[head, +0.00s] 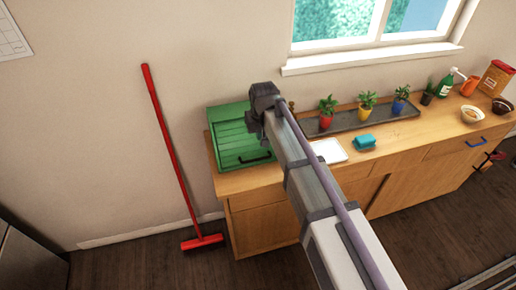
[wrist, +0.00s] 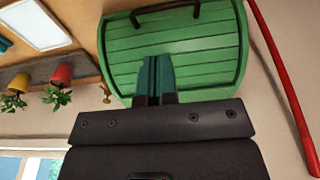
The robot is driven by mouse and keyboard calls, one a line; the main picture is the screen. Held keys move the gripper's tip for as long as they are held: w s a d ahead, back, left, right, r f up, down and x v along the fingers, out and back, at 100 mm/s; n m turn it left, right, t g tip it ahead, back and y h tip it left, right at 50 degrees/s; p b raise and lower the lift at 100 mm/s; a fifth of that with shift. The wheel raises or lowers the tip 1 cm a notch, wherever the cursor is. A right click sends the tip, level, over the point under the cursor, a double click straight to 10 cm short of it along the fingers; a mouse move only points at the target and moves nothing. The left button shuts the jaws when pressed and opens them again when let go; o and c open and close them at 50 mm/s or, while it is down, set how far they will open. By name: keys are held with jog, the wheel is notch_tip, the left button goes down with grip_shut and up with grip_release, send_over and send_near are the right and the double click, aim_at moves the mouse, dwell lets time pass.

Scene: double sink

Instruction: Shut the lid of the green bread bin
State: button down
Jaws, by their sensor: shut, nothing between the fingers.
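The green bread bin (head: 226,124) stands at the left end of the wooden counter. Its slatted lid (head: 236,146) slopes down over the front, with the dark handle (head: 256,160) low near the front edge. I cannot tell whether a small gap is left at the lid's lower edge. In the wrist view the lid (wrist: 205,48) fills the upper middle, with the handle (wrist: 165,10) at the top. My gripper (wrist: 155,62) is shut and empty, its fingertips over the slats near the bin's back. I cannot tell whether they touch. In the head view my arm hides the fingertips.
A grey tray (head: 347,118) with several potted plants lies along the wall right of the bin. A red broom (head: 172,150) leans on the wall left of the counter.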

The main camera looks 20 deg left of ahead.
aim_at(257, 160)
jog(key=f+b, duration=0.4)
jog(key=w+a+f+b, duration=0.1)
jog(key=f+b, duration=0.8)
jog(key=f, duration=0.1)
jog(key=shift+w+a+b, duration=0.35)
jog(key=shift+a, duration=0.05)
jog(key=shift+s+d+f+b, duration=0.35)
jog(key=shift+s+f+b, duration=0.15)
jog(key=shift+f+b, duration=0.4)
jog(key=shift+r, duration=0.2)
